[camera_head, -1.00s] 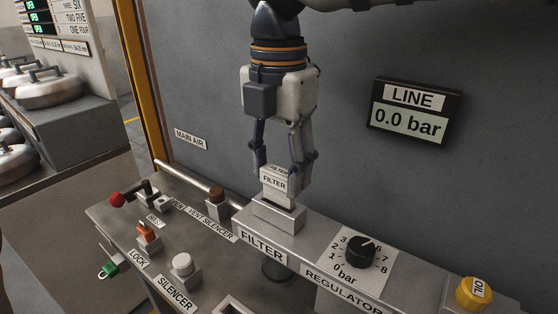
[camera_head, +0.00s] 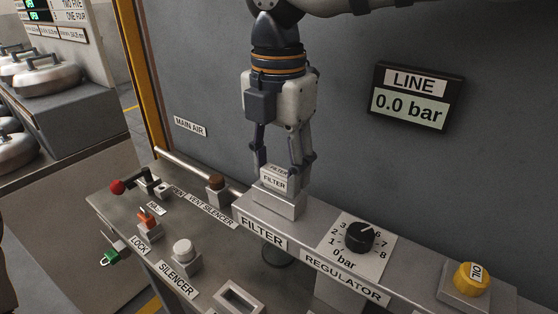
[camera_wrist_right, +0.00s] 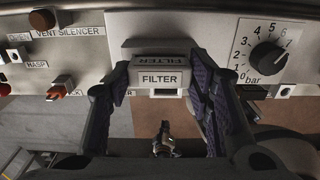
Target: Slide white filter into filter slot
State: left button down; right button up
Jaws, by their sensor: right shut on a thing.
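The white filter (camera_head: 274,182), a block labelled FILTER, stands upright at the filter slot (camera_head: 281,207), a raised grey housing on the metal ledge above the FILTER label. My right gripper (camera_head: 284,170) comes down from above and is shut on the filter. In the right wrist view the filter (camera_wrist_right: 159,78) sits between the two dark padded fingers. The filter's lower part is hidden by the housing, so I cannot tell how deep it sits. My left gripper is not in view.
The regulator knob (camera_head: 361,237) is right of the slot, and a yellow OIL cap (camera_head: 472,278) is farther right. The vent silencer (camera_head: 216,187), red-tipped lever (camera_head: 118,187) and white silencer (camera_head: 183,251) are to the left. A LINE display (camera_head: 412,98) reads 0.0 bar on the wall behind.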

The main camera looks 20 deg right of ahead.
aim_at(279, 171)
jog(key=shift+f, duration=0.3)
jog(key=o, duration=1.6)
jog(key=shift+o, duration=0.2)
notch_tip(279, 171, up, 12)
